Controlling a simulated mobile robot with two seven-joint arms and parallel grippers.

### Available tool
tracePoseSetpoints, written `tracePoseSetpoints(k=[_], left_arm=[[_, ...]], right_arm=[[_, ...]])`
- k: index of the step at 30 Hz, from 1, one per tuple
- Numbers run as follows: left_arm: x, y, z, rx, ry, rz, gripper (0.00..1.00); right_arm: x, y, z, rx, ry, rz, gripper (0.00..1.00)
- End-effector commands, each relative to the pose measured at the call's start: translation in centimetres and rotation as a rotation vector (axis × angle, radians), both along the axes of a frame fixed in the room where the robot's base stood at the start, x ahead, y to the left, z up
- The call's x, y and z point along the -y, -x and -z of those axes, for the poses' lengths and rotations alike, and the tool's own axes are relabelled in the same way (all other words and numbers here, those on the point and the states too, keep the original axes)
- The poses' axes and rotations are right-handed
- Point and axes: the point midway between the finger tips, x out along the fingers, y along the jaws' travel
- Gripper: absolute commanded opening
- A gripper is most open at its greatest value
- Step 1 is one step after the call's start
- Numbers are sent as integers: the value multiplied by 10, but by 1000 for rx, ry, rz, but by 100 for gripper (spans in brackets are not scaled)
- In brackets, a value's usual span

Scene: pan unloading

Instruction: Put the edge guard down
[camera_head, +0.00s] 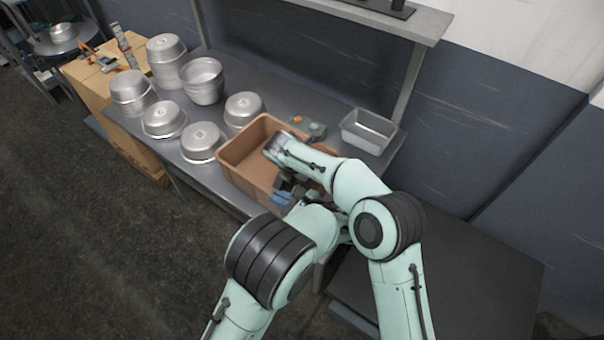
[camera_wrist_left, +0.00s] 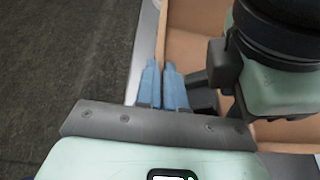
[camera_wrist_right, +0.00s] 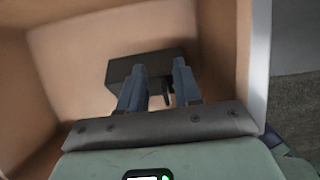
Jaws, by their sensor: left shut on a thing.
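A dark block (camera_wrist_right: 152,65), which may be the edge guard, lies on the floor of the brown bin in the right wrist view. My right gripper (camera_wrist_right: 158,80) is inside the bin just over it, its two blue-grey fingers apart; contact cannot be told. My left gripper (camera_head: 283,198) is at the front of the brown bin (camera_head: 228,158). In the left wrist view its blue fingers (camera_wrist_left: 162,82) are shut close together at the bin's rim (camera_wrist_left: 163,25), which appears to run between them. My arms hide much of the bin's right side.
Several metal pans (camera_head: 200,140) stand on the grey table left of the bin. A rectangular metal tin (camera_head: 369,130) is at the right, and a small green device (camera_head: 310,127) is behind the bin. A shelf (camera_head: 400,20) hangs above. A cardboard box (camera_head: 92,88) stands at the far left.

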Motion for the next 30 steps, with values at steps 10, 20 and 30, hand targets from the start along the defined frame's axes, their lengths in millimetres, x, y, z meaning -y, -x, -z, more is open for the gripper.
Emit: tracePoseSetpoints(k=[10, 20, 30], left_arm=[[0, 0, -1, 2, 0, 1, 0], [0, 0, -1, 2, 0, 1, 0], [0, 0, -1, 1, 0, 0, 0]], right_arm=[[-12, 16, -51, 6, -3, -2, 33], [-24, 35, -104, 2, -1, -2, 33], [-26, 38, -114, 1, -2, -1, 33]])
